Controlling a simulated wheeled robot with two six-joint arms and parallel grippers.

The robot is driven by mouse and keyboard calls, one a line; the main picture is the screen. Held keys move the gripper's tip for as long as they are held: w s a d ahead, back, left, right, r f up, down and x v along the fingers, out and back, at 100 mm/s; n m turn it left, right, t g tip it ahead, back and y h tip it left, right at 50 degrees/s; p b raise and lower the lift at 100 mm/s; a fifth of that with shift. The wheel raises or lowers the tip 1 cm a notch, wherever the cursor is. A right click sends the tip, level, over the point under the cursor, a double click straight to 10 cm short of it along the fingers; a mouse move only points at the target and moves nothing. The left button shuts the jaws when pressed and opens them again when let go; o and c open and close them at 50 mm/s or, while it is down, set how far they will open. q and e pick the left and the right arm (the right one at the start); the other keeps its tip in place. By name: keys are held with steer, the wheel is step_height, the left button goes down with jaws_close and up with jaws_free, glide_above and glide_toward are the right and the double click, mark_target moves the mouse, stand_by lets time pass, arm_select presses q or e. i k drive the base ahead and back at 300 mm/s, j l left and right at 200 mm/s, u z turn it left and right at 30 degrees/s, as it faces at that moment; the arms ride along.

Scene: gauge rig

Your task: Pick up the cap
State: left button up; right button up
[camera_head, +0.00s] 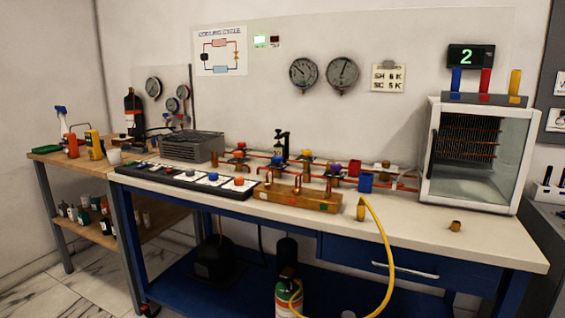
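A small brass cap-like piece (455,226) stands alone on the right part of the pale bench top, in front of the glass-fronted cabinet. It is the thing that looks most like the cap, though it is small in the picture. Nothing touches it and nothing hides it. Neither of my grippers shows in the head view.
The bench top (410,229) is clear around the brass piece. A yellow hose (383,245) with a brass end runs over the front edge to its left. A wooden block (300,199), copper piping with coloured knobs, and the glass-fronted cabinet (478,190) stand nearby.

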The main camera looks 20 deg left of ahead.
mark_target(456, 224)
steer(key=i+j+u, duration=0.15)
steer(key=i, duration=0.25)
steer(key=i+j+u, duration=0.1)
steer(key=i+j, duration=0.25)
steer(key=z, duration=1.35)
